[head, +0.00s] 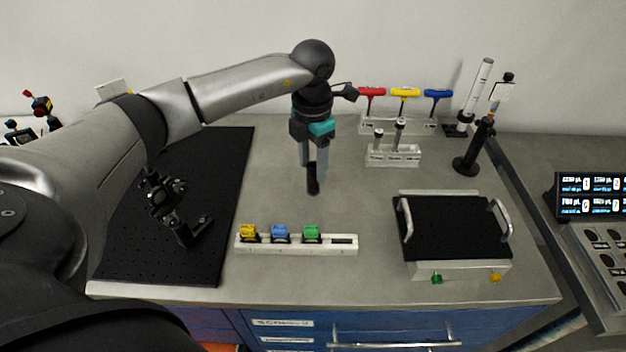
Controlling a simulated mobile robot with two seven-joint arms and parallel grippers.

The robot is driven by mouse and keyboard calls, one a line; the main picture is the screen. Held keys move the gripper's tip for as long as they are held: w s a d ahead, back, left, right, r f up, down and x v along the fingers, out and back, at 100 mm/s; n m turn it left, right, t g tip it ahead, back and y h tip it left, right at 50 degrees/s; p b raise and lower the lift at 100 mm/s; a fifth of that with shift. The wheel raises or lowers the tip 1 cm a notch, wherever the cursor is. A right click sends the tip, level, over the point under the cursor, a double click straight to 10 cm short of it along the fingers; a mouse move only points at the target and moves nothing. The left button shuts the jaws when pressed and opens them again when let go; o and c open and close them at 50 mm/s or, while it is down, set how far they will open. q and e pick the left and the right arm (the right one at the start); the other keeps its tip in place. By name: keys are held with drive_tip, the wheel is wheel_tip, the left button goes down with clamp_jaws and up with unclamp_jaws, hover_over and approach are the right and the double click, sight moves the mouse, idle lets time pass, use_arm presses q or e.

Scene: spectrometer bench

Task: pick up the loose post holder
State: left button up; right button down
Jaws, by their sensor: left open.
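A small black cylinder (313,183), which looks like the loose post holder, stands upright on the grey bench near its middle. My left gripper (314,163) points straight down right above it. Its two grey fingers are open and appear to be on either side of the cylinder's upper part. I cannot tell whether they touch it. My right gripper is out of view.
A white strip (345,246) with yellow, blue and green blocks lies in front. A black breadboard (232,190) is left. Racks with hex keys (404,93) and posts (393,157) stand behind right. A handled black-topped tray (455,230) sits right.

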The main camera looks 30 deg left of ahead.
sight(315, 177)
use_arm(q)
drive_tip(key=f, duration=0.4)
drive_tip(key=shift+w+d+f, duration=0.1)
drive_tip(key=shift+w+f, duration=0.2)
clamp_jaws()
idle(0.3)
